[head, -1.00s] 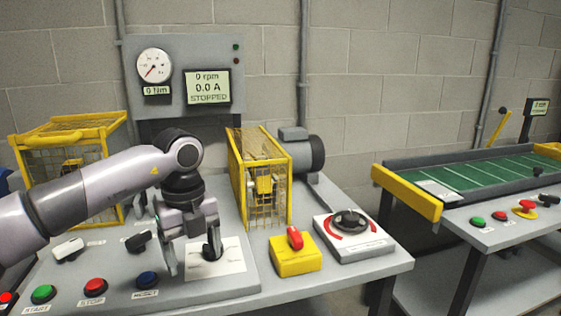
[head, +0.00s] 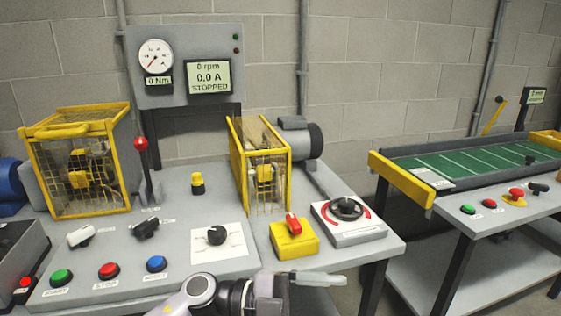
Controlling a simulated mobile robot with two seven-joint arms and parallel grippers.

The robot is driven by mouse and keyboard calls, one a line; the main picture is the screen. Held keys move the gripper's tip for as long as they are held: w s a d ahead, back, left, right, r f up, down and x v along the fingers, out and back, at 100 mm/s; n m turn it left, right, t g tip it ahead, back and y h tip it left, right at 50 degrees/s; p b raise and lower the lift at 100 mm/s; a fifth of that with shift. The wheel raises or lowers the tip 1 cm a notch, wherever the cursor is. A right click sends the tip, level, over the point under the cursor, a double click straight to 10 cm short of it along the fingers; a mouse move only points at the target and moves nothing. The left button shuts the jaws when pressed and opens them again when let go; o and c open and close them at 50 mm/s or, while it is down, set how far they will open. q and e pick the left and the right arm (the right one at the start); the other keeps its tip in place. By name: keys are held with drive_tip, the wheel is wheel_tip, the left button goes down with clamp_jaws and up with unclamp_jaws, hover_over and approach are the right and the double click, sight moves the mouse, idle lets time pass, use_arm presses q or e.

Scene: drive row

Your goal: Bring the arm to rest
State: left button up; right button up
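My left arm (head: 190,297) shows at the bottom of the head view, low in front of the bench's front edge. Its gripper (head: 320,280) points to the right, below the yellow switch box and apart from the controls. One pale finger shows side-on; the other is hidden, so I cannot tell whether it is open or shut. No object shows in it. My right gripper is not in view.
The bench carries a black knob (head: 216,236), a red-handled lever (head: 143,165), push buttons, yellow guards (head: 80,170) and a yellow switch box (head: 293,242). The display (head: 209,77) reads 0 rpm, STOPPED. A green conveyor (head: 470,165) stands right.

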use_arm(q)
drive_tip(key=w+a+f+n+t+y+p, duration=0.1)
drive_tip(key=w+a+f+n+t+y, duration=0.15)
drive_tip(key=a+n+t, duration=0.55)
drive_tip(key=w+a+f+n+t+y+p, duration=0.15)
drive_tip(key=a+f+n+t+y, duration=0.3)
drive_tip(key=n+t, duration=0.75)
drive_tip(key=s+a+f+n+g+y+p, duration=0.2)
drive_tip(key=s+a+f+n+g+y, duration=0.5)
drive_tip(key=s+a+f, duration=0.7)
drive_tip(key=shift+s+a+f+y, duration=0.2)
drive_tip(key=shift+s+f+y, duration=0.75)
drive_tip(key=shift+y, duration=0.15)
drive_tip(key=shift+a+n, duration=0.1)
drive_tip(key=shift+n, duration=0.2)
